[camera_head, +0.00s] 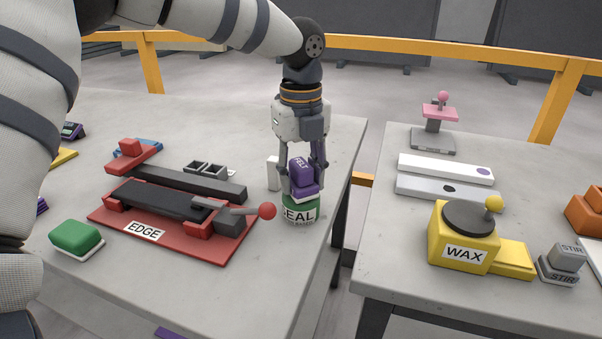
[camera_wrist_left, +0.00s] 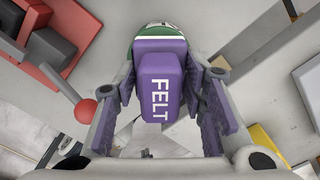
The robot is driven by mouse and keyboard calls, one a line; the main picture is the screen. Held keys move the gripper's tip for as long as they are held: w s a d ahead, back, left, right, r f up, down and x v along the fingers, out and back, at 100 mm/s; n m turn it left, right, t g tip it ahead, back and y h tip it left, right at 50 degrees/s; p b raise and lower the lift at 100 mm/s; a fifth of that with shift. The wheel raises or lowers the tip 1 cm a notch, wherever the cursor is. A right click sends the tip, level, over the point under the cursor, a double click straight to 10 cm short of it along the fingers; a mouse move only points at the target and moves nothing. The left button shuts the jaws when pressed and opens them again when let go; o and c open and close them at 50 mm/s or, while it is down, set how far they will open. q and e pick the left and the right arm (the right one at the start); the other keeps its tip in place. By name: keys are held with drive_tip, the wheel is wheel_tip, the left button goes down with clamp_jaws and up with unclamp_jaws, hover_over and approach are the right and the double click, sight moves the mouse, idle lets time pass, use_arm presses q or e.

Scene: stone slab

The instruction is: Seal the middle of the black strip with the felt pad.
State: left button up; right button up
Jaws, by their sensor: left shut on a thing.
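The purple felt pad (camera_head: 301,170), lettered FELT, is in my left gripper (camera_head: 303,187), which is shut on it. In the left wrist view the felt pad (camera_wrist_left: 161,85) sits between the fingers of my left gripper (camera_wrist_left: 166,100). Its pale underside is at or just above the top of the round green SEAL pot (camera_head: 300,209); I cannot tell whether they touch. The black strip (camera_head: 158,199) lies in the red EDGE fixture (camera_head: 190,249), left of the gripper. My right gripper is out of view.
A long dark bar (camera_head: 190,174) lies behind the strip. A red-knobbed lever (camera_head: 267,211) stands out near the pot. A green pad (camera_head: 76,237) is at the front left. Across a gap, the right table holds a yellow WAX box (camera_head: 465,253) and a grey STIR block (camera_head: 563,265).

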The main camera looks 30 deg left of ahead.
sight(301, 163)
use_arm(q)
drive_tip(key=shift+f, duration=0.35)
idle(0.3)
drive_tip(key=shift+f, duration=0.1)
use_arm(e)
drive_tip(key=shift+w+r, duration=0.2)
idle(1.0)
use_arm(q)
wheel_tip(301, 163, up, 5)
drive_tip(key=shift+f+p, duration=0.1)
drive_tip(key=shift+p, duration=0.45)
drive_tip(key=shift+r, duration=1.2)
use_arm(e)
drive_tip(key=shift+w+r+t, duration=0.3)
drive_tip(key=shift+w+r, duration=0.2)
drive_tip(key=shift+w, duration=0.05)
